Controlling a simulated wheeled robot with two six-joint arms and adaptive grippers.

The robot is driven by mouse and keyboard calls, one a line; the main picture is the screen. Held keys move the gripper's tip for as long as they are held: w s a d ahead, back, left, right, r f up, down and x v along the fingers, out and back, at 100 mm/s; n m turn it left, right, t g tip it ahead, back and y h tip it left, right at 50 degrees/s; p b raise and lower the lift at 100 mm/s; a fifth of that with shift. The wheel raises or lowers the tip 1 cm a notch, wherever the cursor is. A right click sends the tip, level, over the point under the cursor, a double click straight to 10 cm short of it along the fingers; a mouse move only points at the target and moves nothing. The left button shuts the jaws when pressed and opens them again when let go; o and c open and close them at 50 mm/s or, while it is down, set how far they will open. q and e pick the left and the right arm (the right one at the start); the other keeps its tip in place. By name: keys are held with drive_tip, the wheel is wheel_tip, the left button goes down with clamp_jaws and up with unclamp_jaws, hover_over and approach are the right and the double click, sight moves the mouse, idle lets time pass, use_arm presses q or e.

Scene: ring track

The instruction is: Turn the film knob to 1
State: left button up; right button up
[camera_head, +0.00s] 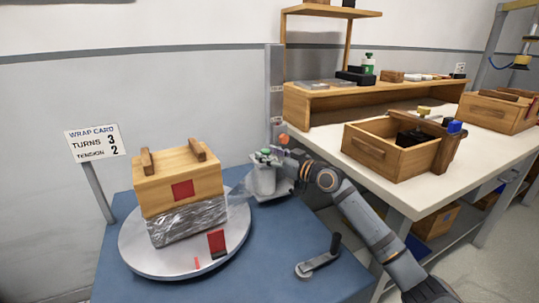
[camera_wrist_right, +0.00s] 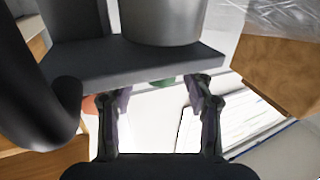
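The film dispenser (camera_head: 264,182) is a grey unit on the blue table beside the turntable. A small green knob (camera_head: 264,155) sits on its top and an orange-red ball (camera_head: 283,139) is just above and right of it. My right gripper (camera_head: 276,157) is at the dispenser's top, close to the green knob. In the right wrist view its fingers (camera_wrist_right: 158,92) are apart, with a green part (camera_wrist_right: 163,82) beyond and between the tips; contact cannot be told. The orange part (camera_wrist_right: 88,103) shows left of the fingers. Any knob marking is unreadable. My left gripper is not in view.
A wooden crate (camera_head: 178,183) partly wrapped in film stands on the round turntable (camera_head: 150,268). A crank handle (camera_head: 320,258) lies at the table's front right. A card (camera_head: 95,143) reads turns 3, tension 2. A white workbench (camera_head: 420,190) with wooden boxes stands right.

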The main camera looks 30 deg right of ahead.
sight(269, 152)
drive_tip(key=shift+a+r, duration=0.1)
wheel_tip(269, 152, up, 10)
idle(0.4)
use_arm(q)
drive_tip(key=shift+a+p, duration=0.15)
drive_tip(key=shift+p, duration=0.35)
use_arm(e)
drive_tip(key=shift+w, duration=0.1)
